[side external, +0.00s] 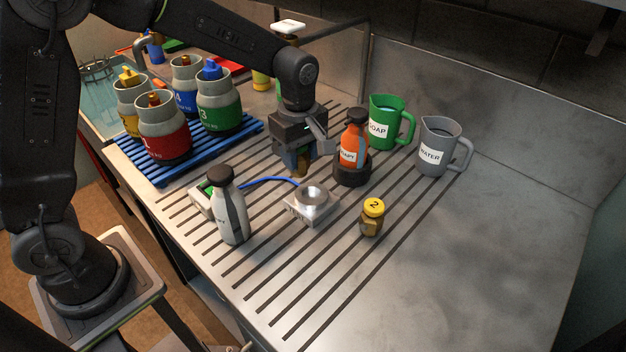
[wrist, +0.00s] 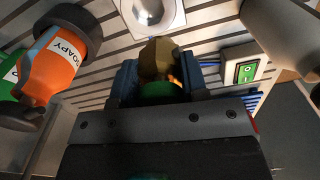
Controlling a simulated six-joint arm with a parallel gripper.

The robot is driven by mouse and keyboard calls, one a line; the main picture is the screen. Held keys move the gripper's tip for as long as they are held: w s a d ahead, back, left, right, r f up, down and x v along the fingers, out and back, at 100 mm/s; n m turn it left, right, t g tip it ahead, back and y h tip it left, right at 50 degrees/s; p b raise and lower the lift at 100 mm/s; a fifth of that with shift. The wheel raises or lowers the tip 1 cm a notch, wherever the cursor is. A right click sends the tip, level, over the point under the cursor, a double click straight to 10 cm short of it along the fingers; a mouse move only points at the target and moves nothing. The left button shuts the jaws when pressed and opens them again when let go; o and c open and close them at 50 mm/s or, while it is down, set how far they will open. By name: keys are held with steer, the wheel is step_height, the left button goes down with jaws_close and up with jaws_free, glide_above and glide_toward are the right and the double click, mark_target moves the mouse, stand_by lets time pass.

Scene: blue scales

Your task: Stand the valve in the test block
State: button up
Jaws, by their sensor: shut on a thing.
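My gripper (side external: 298,160) is shut on the valve, a brass piece with a green part. In the wrist view the valve (wrist: 158,62) sits between my blue finger pads (wrist: 157,78), its brass end pointing away from the wrist and its green part close to the gripper body. In the side view the valve is mostly hidden by the fingers. The test block (side external: 311,207) is a pale square block with a round metal bowl on top, on the slatted counter. It also shows at the top of the wrist view (wrist: 152,12). The valve is apart from the block, held above the counter behind it.
An orange soapy bottle (side external: 353,150) stands in a dark holder right of my gripper. A white-and-grey bottle (side external: 231,208), a switch box (side external: 204,200) with blue hose, and a yellow-capped jar (side external: 373,218) are nearby. Several cylinders stand on a blue rack (side external: 165,178). The right counter is clear.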

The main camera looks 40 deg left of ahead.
steer(key=d+f, duration=0.1)
steer(key=d, duration=0.1)
steer(key=shift+w+d+f, duration=0.35)
steer(key=shift+d+f, duration=0.05)
steer(key=shift+f, duration=1.95)
steer(key=o, duration=1.1)
steer(key=shift+f, duration=0.15)
step_height(320, 180, up, 12)
steer(key=shift+r, duration=0.2)
